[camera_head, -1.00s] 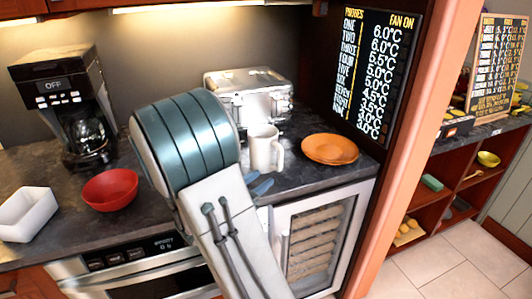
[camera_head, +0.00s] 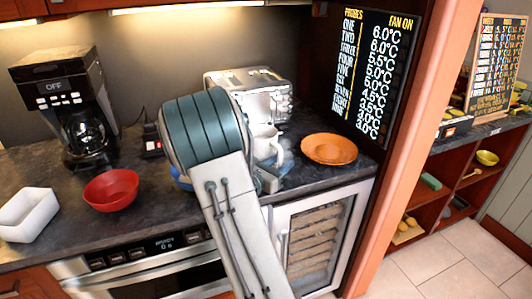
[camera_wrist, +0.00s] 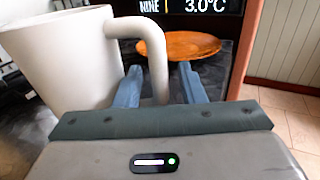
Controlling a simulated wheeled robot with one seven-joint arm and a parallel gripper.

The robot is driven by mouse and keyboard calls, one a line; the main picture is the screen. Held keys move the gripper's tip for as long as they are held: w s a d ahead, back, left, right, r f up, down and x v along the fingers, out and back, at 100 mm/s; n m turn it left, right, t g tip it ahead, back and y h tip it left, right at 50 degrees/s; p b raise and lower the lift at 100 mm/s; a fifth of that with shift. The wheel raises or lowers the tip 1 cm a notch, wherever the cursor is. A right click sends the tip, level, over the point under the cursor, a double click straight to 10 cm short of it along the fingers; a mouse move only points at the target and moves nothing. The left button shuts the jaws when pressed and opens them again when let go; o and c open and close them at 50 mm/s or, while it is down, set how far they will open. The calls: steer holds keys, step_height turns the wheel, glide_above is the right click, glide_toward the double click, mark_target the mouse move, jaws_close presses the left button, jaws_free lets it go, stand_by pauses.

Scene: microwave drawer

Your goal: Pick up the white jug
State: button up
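The white jug (camera_head: 264,138) stands on the dark counter in front of the toaster, partly hidden by my arm in the head view. In the wrist view the jug (camera_wrist: 60,62) fills the upper left, with its handle toward the right. My gripper (camera_wrist: 160,85) is open. Its two blue fingers stand on either side of the lower part of the handle, with visible space between the handle and the right finger. In the head view the blue gripper parts (camera_head: 268,180) show low in front of the jug.
A silver toaster (camera_head: 262,88) stands close behind the jug. An orange plate (camera_head: 329,148) lies to the right. A red bowl (camera_head: 111,189), a white square bowl (camera_head: 28,213) and a coffee maker (camera_head: 72,100) are at the left. A dark wall panel borders the counter's right side.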

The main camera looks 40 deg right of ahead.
mark_target(280, 151)
jaws_close()
steer(key=shift+r, duration=0.1)
steer(key=shift+r, duration=0.8)
step_height(280, 151, up, 3)
steer(key=shift+f, duration=0.1)
steer(key=s+d+r, duration=0.3)
steer(key=s+r, duration=0.3)
steer(key=s, duration=0.5)
steer(key=shift+d+r, duration=0.2)
steer(key=shift+r, duration=0.1)
